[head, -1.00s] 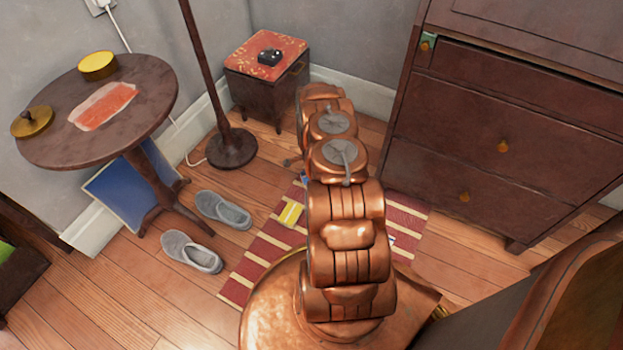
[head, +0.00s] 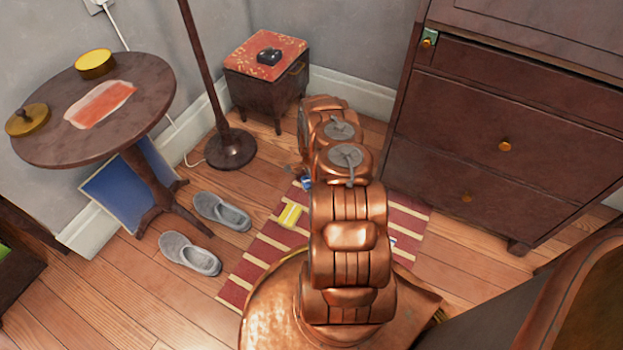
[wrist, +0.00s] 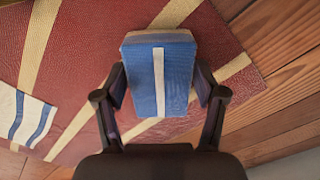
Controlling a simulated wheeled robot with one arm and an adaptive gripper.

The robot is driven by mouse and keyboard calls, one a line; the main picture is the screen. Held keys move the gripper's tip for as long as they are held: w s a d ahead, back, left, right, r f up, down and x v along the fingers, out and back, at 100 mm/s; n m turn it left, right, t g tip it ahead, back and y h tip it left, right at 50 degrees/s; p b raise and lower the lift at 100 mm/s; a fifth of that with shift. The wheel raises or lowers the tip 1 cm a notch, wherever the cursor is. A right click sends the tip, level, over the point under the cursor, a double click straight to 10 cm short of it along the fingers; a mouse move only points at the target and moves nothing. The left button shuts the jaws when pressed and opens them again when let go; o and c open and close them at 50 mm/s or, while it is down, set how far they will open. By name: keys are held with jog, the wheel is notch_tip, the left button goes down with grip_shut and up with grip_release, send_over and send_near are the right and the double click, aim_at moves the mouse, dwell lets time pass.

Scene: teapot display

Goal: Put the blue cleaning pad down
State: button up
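The blue cleaning pad (wrist: 146,85) is a block with a white stripe down its middle, and it shows in the wrist view between the fingers of my gripper (wrist: 160,86). The fingers press on its left and right sides. The pad is over the striped red and cream rug (wrist: 85,40); I cannot tell whether it touches the rug. In the head view only a small blue bit of the pad (head: 306,183) shows beside my arm, which hides most of the gripper.
A yellow striped pad (head: 291,216) lies on the rug. A white pad with blue stripes (wrist: 27,118) lies left of the gripper in the wrist view. Grey slippers (head: 190,253), a lamp stand (head: 231,148), a small red-topped cabinet (head: 265,95) and a large dresser (head: 480,140) stand around.

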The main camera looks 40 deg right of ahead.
jog(key=shift+o, duration=1.2)
jog(key=shift+r, duration=0.15)
